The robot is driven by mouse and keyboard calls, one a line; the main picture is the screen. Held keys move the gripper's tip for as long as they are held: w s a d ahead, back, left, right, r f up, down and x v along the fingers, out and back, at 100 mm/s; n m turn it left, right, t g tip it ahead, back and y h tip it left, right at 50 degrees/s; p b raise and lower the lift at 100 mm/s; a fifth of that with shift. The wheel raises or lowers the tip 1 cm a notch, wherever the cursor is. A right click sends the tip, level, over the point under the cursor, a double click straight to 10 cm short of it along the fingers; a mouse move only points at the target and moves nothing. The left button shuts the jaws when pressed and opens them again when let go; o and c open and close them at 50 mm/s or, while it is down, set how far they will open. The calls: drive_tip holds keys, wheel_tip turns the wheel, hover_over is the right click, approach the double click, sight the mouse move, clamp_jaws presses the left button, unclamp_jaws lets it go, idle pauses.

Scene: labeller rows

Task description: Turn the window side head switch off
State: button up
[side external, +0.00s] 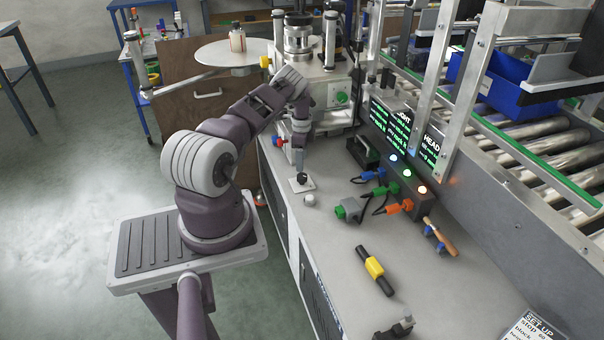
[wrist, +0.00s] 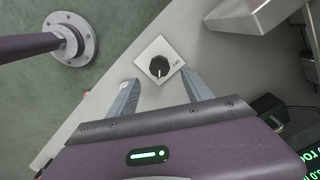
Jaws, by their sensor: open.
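A black rotary knob (wrist: 158,67) stands on a square white plate (wrist: 146,54) on the bench top. A pale mark shows on the knob's lower edge in the wrist view, and small print on the plate is too small to read. The knob (side external: 301,178) also shows in the side view, just below my gripper (side external: 299,163). My gripper (wrist: 161,85) is open and empty, its fingers spread either side of the knob's near side in the wrist view. I cannot tell whether they touch it. Which switch label this knob carries is not legible.
A small white round piece (side external: 309,200) lies just in front of the plate. Green (side external: 349,209) and orange (side external: 396,208) connectors, a lit lamp box (side external: 408,184) and a yellow-black tool (side external: 374,267) lie to the right. The machine (side external: 318,92) stands behind. The front bench is partly clear.

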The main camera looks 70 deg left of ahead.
sight(302, 175)
drive_tip(key=f, duration=0.5)
drive_tip(key=shift+s+a+f, duration=0.1)
drive_tip(key=shift+a+f, duration=0.15)
drive_tip(key=shift+f, duration=0.05)
drive_tip(key=shift+d+f, duration=0.3)
drive_tip(key=shift+f, duration=0.2)
clamp_jaws()
